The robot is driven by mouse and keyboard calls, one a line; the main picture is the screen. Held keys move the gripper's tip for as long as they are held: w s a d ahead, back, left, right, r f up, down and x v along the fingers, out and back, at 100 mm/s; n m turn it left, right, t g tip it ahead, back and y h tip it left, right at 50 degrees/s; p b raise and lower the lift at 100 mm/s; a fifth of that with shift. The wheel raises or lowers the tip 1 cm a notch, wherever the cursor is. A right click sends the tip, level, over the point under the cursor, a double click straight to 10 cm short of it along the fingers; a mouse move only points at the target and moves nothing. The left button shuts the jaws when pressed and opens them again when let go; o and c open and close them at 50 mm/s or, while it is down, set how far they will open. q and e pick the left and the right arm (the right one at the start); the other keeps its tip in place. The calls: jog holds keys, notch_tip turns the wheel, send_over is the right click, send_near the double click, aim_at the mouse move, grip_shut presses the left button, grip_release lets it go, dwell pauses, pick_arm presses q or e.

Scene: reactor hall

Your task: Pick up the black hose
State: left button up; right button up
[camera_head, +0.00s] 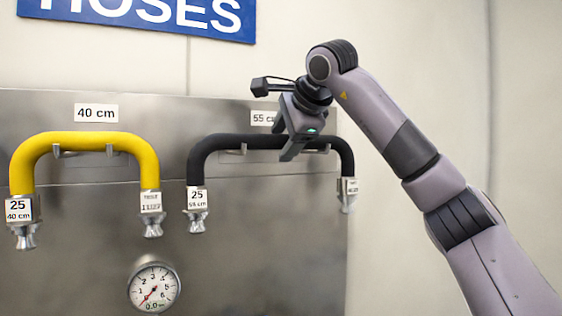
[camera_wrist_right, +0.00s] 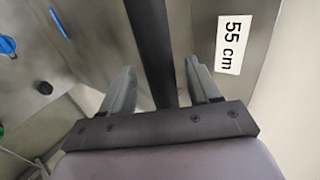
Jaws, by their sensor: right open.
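The black hose (camera_head: 234,141) hangs on the metal panel, its middle resting on hooks and its two ends bent down to metal couplings. Its left end has a white tag reading 25, 55 cm. My right gripper (camera_head: 287,155) is at the top stretch of the hose, right of its middle. In the right wrist view the hose (camera_wrist_right: 152,45) runs between the two open fingers (camera_wrist_right: 160,88), with a gap on each side. The gripper hides part of the hose and of the 55 cm label in the head view. My left gripper is not in view.
A yellow hose (camera_head: 88,140) hangs to the left under a 40 cm label (camera_head: 96,113). A pressure gauge (camera_head: 153,287) is mounted below, between the hoses. A blue HOSES sign (camera_head: 150,14) is above. The wall right of the panel is bare.

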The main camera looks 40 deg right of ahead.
jog(key=shift+w+d+f, duration=0.2)
jog(key=shift+w+f, duration=0.15)
jog(key=shift+w, duration=0.25)
grip_shut()
jog(key=shift+r, duration=0.1)
